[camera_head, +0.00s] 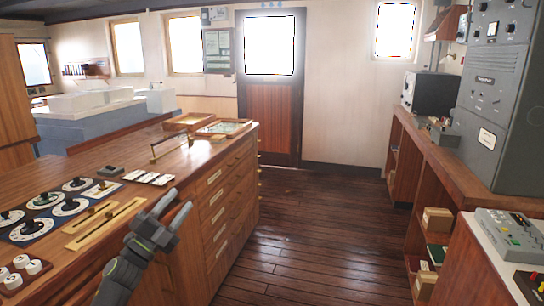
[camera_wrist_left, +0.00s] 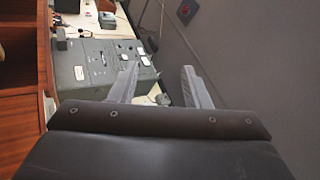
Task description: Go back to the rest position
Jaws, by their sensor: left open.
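My left gripper (camera_head: 174,211) comes in from the lower left in the head view, beside the front edge of the wooden chart counter (camera_head: 180,169). Its two grey fingers are apart with nothing between them. In the left wrist view my left gripper (camera_wrist_left: 160,85) also shows open and empty, with a grey equipment box (camera_wrist_left: 100,68) beyond the fingers, apart from them. My right gripper is in neither view.
The counter carries dial panels (camera_head: 60,207), white knobs (camera_head: 22,268) and shallow trays (camera_head: 222,128). At the right are a shelf unit (camera_head: 440,165), a grey cabinet (camera_head: 492,95) and a control box (camera_head: 508,232). The plank floor (camera_head: 310,225) between is clear, up to a door (camera_head: 270,115).

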